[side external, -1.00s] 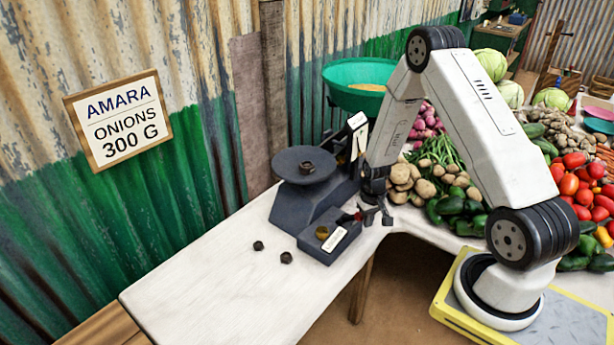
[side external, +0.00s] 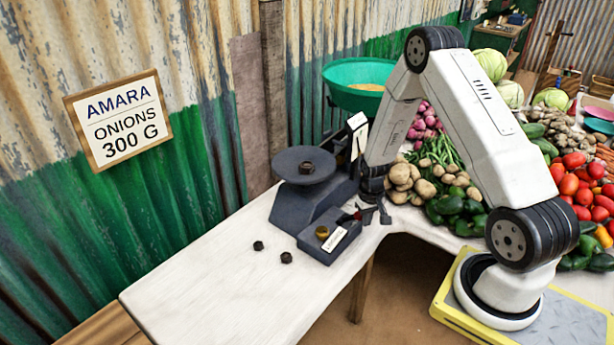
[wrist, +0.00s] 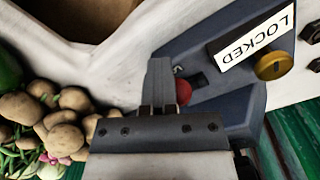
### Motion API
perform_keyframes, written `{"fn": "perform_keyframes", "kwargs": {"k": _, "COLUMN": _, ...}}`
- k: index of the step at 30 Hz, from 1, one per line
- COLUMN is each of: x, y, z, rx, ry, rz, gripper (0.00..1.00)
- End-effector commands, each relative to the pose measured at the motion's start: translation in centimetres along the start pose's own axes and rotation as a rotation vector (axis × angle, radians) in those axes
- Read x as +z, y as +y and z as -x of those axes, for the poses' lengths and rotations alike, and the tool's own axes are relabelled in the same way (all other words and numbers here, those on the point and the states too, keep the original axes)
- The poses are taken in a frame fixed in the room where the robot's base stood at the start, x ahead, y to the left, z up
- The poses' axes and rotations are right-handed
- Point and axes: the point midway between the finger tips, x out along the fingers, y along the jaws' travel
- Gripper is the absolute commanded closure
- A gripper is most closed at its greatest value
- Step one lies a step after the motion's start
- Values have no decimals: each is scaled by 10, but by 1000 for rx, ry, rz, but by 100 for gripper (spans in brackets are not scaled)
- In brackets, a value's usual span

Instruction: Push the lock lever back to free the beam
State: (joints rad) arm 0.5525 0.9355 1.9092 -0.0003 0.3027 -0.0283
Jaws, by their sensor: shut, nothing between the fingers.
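The dark balance scale (side external: 315,203) stands on the white table, with a round pan (side external: 290,158) on top. The lock lever's red knob (side external: 358,215) sits at the right side of its base; it also shows in the wrist view (wrist: 183,92). A white plate reading LOCKED (wrist: 253,40) is on the base. My gripper (side external: 383,216) is just right of the red knob, low by the base's right end. In the wrist view its fingers (wrist: 158,72) are shut and empty, beside the knob; I cannot tell whether they touch it. The lever's arm is mostly hidden.
A brass knob (wrist: 272,66) sits on the base by the plate. One dark nut (side external: 306,168) lies on the pan and two (side external: 286,257) on the table. Potatoes (side external: 405,180) lie close behind my gripper. The table's front left (side external: 220,290) is clear.

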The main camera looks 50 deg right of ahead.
Motion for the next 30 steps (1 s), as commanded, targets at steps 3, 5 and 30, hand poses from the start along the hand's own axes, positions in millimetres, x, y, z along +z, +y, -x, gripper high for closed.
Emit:
{"fn": "perform_keyframes", "kwargs": {"k": 3, "x": -6, "y": -2, "z": 2, "rx": 0, "ry": 9, "rz": 0, "gripper": 100}}
{"fn": "perform_keyframes", "kwargs": {"k": 5, "x": -8, "y": -3, "z": 2, "rx": 0, "ry": 11, "rz": 0, "gripper": 100}}
{"fn": "perform_keyframes", "kwargs": {"k": 30, "x": -27, "y": -14, "z": 9, "rx": 0, "ry": 10, "rz": 0, "gripper": 100}}
